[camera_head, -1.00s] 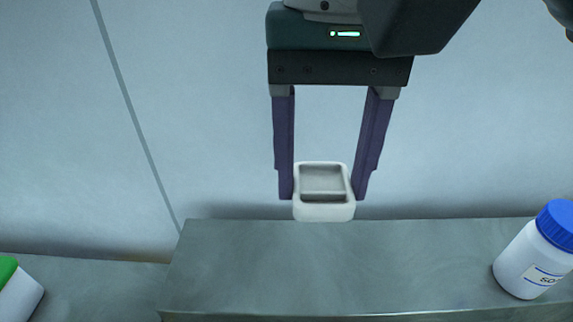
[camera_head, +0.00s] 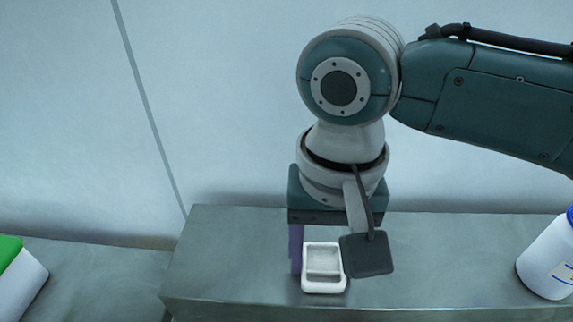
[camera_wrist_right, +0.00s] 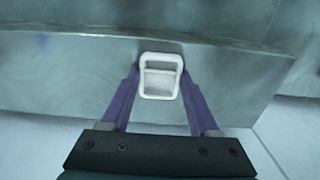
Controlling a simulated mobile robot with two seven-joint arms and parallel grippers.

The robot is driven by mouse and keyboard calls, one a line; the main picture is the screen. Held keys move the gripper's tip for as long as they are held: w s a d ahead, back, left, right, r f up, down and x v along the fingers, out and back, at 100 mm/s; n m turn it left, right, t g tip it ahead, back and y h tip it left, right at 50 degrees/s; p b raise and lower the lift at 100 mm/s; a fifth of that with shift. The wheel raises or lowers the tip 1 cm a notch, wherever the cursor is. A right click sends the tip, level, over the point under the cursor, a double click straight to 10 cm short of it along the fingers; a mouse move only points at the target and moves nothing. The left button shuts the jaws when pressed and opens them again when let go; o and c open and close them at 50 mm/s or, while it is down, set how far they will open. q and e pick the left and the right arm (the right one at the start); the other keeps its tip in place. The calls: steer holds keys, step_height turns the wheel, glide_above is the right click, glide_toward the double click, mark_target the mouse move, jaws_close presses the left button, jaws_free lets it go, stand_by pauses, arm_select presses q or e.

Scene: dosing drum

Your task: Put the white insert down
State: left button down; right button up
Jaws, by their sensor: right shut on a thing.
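The white insert (camera_head: 323,267) is a small open tray with a divider, at or just over the grey metal surface (camera_head: 240,270). It also shows in the right wrist view (camera_wrist_right: 160,76), between the two purple fingers. My right gripper (camera_head: 318,262) points down and is shut on the insert. In the head view its left finger shows beside the insert, while a dark plate on my wrist hides the other finger. In the wrist view the gripper (camera_wrist_right: 160,88) has a finger against each side of the insert. I cannot tell whether the insert's underside touches the surface. My left gripper is out of view.
A white bottle with a blue cap (camera_head: 548,258) stands at the right edge of the surface. A white container with a green lid (camera_head: 18,278) is at the far left on a lower surface. The metal surface left of the insert is clear. A pale wall is behind.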

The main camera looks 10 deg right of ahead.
mark_target(322, 267)
steer(key=shift+f, duration=0.1)
steer(key=o, duration=1.4)
steer(key=shift+c, duration=0.2)
step_height(322, 267, up, 12)
steer(key=p, duration=0.2)
steer(key=s+a+f+n+t+y, duration=0.2)
steer(key=s+a+f+n+y, duration=0.15)
steer(key=s+f, duration=0.3)
steer(key=s+d+n+t+h, duration=0.1)
steer(key=s+d+h, duration=0.2)
steer(key=s+d, duration=0.5)
steer(key=d, duration=0.4)
steer(key=shift+d+f+n+t, duration=0.15)
steer(key=shift+f+n+t, duration=0.15)
steer(key=shift+f+n, duration=0.1)
